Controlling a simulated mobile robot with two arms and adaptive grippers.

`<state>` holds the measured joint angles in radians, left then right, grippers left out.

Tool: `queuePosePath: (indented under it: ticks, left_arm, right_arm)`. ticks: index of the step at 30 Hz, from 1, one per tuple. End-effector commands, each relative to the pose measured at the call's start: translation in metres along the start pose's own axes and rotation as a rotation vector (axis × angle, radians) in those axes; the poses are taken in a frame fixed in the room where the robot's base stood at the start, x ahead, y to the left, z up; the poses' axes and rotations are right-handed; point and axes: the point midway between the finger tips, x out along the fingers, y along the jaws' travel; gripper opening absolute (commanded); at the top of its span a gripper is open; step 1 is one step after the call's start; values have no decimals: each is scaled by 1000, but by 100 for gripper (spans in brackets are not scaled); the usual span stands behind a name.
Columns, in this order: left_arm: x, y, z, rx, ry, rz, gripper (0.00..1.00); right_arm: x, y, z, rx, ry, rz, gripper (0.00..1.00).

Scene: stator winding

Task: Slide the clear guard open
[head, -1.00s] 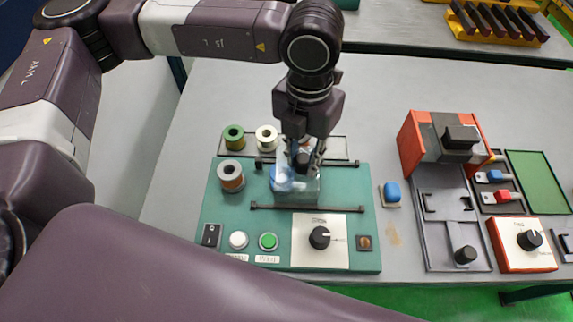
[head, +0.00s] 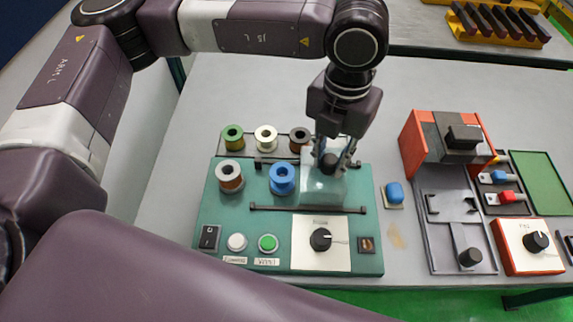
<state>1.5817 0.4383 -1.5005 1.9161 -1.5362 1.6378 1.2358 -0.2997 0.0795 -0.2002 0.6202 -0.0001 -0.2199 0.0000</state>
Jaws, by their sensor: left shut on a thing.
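The clear guard (head: 322,190) is a see-through box with a dark knob (head: 329,162) on top. It sits between two black rails, of which the front rail (head: 308,209) shows best, toward the right part of the green winder base (head: 210,215). My left gripper (head: 331,160) is above it, pointing down, with its fingers shut on the knob. A blue spool (head: 282,178) stands uncovered just left of the guard. My right gripper is not in view.
A copper-and-white spool (head: 229,176) stands at the base's left. Green (head: 233,137), cream (head: 265,138) and brown (head: 299,139) spools stand behind. A red-and-grey press (head: 440,140) stands farther right.

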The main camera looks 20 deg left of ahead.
Motion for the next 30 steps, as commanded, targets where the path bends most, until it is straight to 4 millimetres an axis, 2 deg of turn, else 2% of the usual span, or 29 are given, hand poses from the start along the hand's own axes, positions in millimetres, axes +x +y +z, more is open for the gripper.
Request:
queuePosePath:
  ticks: [16,17,20,30]
  left_arm:
    - [0,-24,14,0,-1,0,9]
    - [0,-23,14,-1,-1,0,26]
    - [0,-23,13,0,-1,0,37]
    - [-1,-22,13,0,0,0,39]
  right_arm:
    - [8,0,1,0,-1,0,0]
    - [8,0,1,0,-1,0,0]
    - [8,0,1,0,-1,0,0]
    - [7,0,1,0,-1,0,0]
